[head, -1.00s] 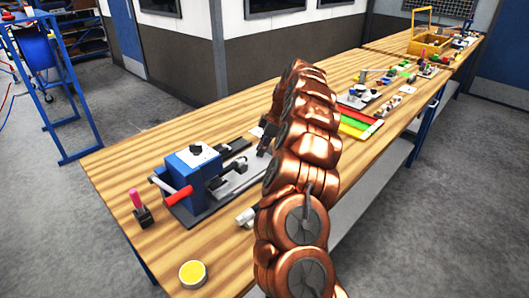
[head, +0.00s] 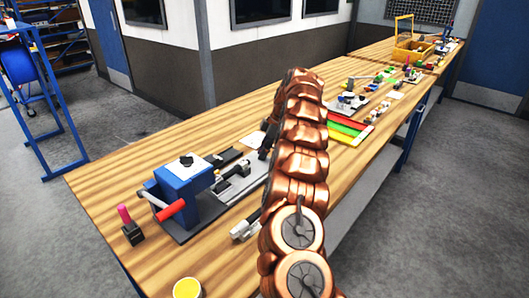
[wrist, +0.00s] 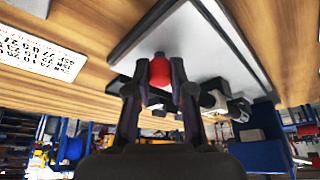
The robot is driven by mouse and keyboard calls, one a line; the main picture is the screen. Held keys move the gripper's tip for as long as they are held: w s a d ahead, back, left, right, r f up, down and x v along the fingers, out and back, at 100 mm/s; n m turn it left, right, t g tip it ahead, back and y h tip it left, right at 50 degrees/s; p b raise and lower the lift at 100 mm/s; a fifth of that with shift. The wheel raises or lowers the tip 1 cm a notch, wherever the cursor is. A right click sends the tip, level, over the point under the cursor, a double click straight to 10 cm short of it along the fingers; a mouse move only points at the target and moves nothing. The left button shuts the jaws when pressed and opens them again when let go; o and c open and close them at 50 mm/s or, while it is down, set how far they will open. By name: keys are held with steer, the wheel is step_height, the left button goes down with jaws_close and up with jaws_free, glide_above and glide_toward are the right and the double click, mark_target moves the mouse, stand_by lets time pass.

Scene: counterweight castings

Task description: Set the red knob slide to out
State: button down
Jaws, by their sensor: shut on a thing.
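The red knob (wrist: 159,71) shows in the wrist view between the fingertips of my gripper (wrist: 159,88), which is shut on it. A dark bar or block lies just behind the knob, on a pale, dark-edged plate (wrist: 205,45). How far the slide is in or out cannot be told. In the head view, my copper-coloured arm hides the knob and most of my gripper.
A blue machine (head: 178,190) with a red handle (head: 171,210) stands left of my arm in the head view. A pink-topped piece (head: 124,215) and a yellow disc (head: 187,287) are nearby. Coloured strips (head: 345,130) lie beyond. A printed card (wrist: 42,48) shows in the wrist view.

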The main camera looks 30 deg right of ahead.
steer(key=c, duration=1.3)
jaws_free()
steer(key=shift+d, duration=0.35)
steer(key=shift+o, duration=1.4)
steer(key=shift+a, duration=0.15)
steer(key=shift+r, duration=0.1)
steer(key=v, duration=0.7)
steer(key=shift+r, duration=0.15)
